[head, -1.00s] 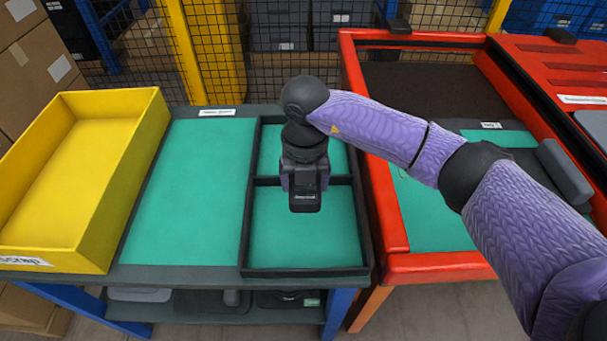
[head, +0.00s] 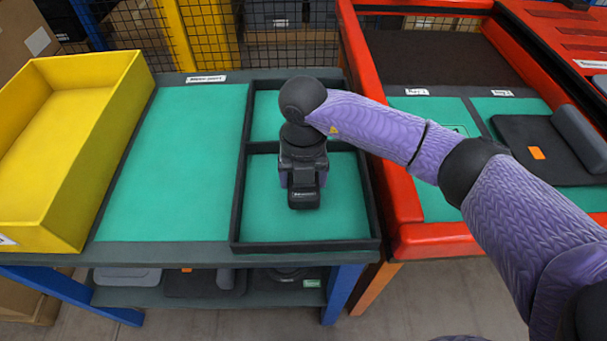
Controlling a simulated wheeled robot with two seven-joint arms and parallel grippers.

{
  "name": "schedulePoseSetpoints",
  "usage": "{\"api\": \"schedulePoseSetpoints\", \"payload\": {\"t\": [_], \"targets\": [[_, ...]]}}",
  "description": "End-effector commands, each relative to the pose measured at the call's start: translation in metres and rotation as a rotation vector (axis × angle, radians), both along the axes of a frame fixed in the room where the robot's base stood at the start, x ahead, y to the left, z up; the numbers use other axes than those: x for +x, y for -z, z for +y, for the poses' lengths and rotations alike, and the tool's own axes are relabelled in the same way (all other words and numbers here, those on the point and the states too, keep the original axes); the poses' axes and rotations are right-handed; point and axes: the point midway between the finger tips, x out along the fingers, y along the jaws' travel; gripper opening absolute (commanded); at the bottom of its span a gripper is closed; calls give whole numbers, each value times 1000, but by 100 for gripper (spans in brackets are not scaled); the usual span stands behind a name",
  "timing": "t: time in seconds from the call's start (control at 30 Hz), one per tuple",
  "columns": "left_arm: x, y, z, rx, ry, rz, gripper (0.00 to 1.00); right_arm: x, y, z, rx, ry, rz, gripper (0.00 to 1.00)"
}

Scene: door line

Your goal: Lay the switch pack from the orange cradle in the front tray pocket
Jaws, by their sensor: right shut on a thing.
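My right gripper (head: 303,186) points down over the front tray pocket (head: 262,212), the nearer of two green-floored pockets in a black-rimmed tray. The gripper hides part of the pack, and I cannot tell whether the pack touches the pocket floor. The back pocket (head: 267,118) looks empty where it shows. I cannot make out the orange cradle for certain. My left gripper is not in view.
A yellow bin (head: 105,130) stands at the left of the table. A bare green mat (head: 175,165) lies between bin and tray. Dark items lie on the shelf below.

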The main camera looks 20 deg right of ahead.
Motion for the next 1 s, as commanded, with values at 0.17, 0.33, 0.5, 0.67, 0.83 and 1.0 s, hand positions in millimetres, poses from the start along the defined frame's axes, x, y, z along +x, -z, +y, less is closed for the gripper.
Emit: {"api": "schedulePoseSetpoints", "payload": {"t": [0.17, 0.33, 0.5, 0.67, 0.83, 1.0], "targets": [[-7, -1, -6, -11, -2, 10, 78, 0, 0, 0, 0, 0, 0, 0], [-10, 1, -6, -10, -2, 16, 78, 0, 3, 0, 0, 0, 0, 0], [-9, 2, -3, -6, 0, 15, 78, 0, 6, 0, -1, 0, 0, 0], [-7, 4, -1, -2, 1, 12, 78, 0, 9, 0, 0, 0, 0, 0], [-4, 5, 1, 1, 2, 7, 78, 0, 11, 0, 0, 0, 0, 93], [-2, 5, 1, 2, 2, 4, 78, 0, 11, 0, 0, 0, 0, 100]]}}
